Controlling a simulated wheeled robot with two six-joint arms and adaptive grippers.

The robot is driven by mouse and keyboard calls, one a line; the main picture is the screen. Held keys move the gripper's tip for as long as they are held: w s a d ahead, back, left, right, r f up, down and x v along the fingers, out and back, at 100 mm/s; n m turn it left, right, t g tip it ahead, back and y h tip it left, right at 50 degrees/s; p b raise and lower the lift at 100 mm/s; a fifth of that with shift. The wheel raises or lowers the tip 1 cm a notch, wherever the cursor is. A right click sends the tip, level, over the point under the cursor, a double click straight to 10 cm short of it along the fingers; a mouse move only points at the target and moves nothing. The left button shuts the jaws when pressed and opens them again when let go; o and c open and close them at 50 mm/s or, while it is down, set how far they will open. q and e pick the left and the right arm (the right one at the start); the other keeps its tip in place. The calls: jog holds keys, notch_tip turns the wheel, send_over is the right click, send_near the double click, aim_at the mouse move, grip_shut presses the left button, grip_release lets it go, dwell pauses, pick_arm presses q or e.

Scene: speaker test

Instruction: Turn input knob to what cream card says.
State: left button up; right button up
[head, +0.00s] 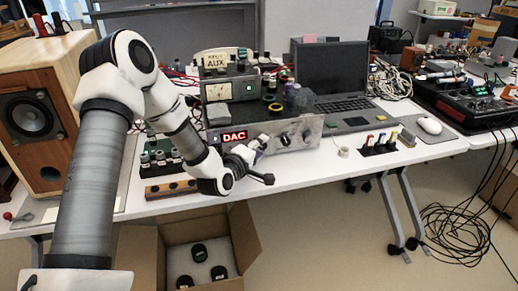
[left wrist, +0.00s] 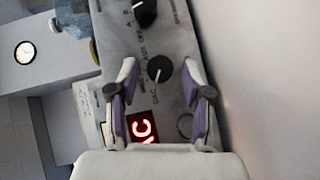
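The cream card (head: 215,60) stands on the meter unit in the head view; its large word reads AUX. The silver-fronted box (head: 318,129) has a red lit display (head: 233,136) reading DAC. In the left wrist view the input knob (left wrist: 161,68) is black and round with a pale pointer line, directed toward small letters that seem to read DAC. My left gripper (left wrist: 163,72) is open, its fingers on either side of the knob with gaps visible. In the head view the left gripper (head: 262,142) is at the box front and hides this knob. My right gripper is not visible.
Another black knob (left wrist: 145,12) sits beside the input knob. A laptop (head: 335,70) is behind the box. A wooden speaker (head: 35,117) stands left. Small plugs in a black holder (head: 378,149) and a mouse (head: 429,125) are right. An open carton (head: 240,235) is below.

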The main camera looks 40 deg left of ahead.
pick_arm(q)
grip_shut()
